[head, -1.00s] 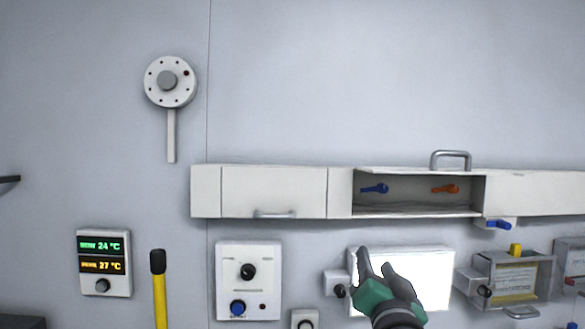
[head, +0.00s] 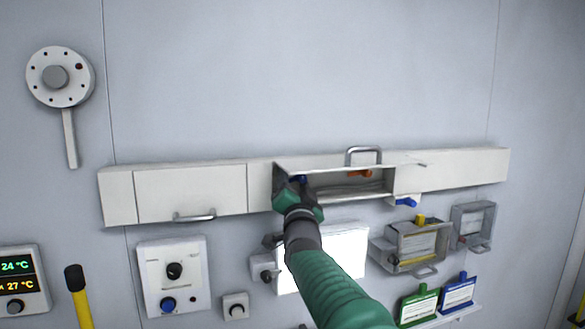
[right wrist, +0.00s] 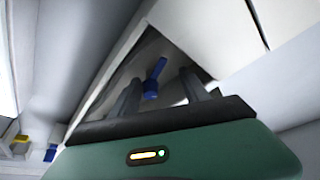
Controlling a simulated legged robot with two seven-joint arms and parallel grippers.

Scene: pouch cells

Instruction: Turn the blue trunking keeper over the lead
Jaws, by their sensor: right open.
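The blue trunking keeper (head: 301,179) is at the left end of the open trunking compartment, mostly hidden behind my right gripper in the head view. My right gripper (head: 291,182) is at the compartment's mouth. In the right wrist view the blue keeper (right wrist: 154,78) shows whole, standing between the two spread fingers (right wrist: 160,92) with space on both sides. The gripper is open and appears not to touch it. I cannot make out the lead behind the gripper. My left gripper is not in view.
An orange keeper (head: 359,173) sits further right in the same compartment, under the raised lid with its handle (head: 363,156). A blue lever (head: 406,202) is below the trunking. A lit white panel (head: 342,258) and clear-fronted boxes (head: 417,246) are lower.

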